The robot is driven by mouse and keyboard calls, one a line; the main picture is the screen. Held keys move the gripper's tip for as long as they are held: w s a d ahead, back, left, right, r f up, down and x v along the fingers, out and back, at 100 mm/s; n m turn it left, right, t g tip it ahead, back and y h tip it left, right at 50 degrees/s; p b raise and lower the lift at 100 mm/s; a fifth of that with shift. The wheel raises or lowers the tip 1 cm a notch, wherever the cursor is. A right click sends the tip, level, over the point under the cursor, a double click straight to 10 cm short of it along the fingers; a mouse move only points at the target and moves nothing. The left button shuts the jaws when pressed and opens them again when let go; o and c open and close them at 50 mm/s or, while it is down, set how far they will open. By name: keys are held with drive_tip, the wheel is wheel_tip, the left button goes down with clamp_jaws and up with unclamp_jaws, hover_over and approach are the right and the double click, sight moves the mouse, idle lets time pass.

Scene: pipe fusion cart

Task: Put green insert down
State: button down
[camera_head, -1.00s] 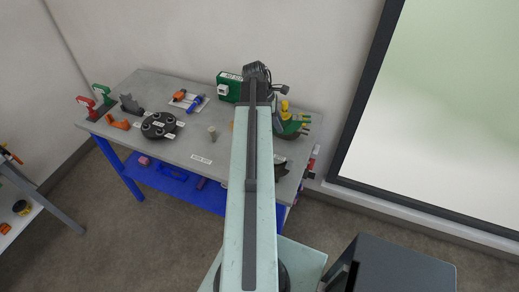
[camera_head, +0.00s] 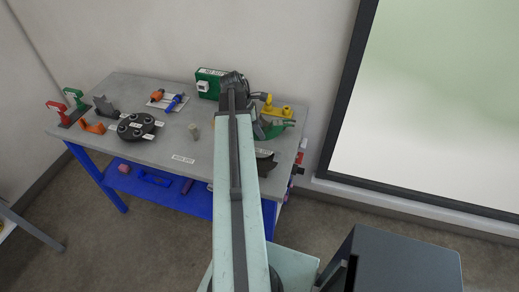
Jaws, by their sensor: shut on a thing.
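My arm runs up the middle of the view, and my dark gripper (camera_head: 233,83) is at its far end, over the back right part of the grey workbench (camera_head: 105,147). Its fingertips and what it holds are mostly hidden behind the arm, so I cannot make out the green insert for certain. A green piece (camera_head: 275,129) shows just right of the arm end, below a yellow part (camera_head: 277,110). I cannot tell whether it is touching my gripper.
A green box (camera_head: 208,84) stands at the back edge, close left of my gripper. A round black plate (camera_head: 136,127), a small grey cylinder (camera_head: 194,132), a blue-handled tool (camera_head: 175,102) and red and green clamps (camera_head: 72,96) are further left.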

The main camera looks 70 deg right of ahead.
drive_tip(key=shift+f+b, duration=2.45)
drive_tip(key=shift+f, duration=0.8)
drive_tip(key=c, duration=1)
unclamp_jaws()
drive_tip(key=shift+r, duration=0.1)
drive_tip(key=p+v, duration=1.1)
drive_tip(key=v, duration=0.1)
drive_tip(key=shift+s+d, duration=0.1)
drive_tip(key=shift+s, duration=0.1)
drive_tip(key=shift+w+r+p, duration=0.2)
drive_tip(key=shift+r+p, duration=0.05)
drive_tip(key=shift+p, duration=0.15)
drive_tip(key=shift+f, duration=0.1)
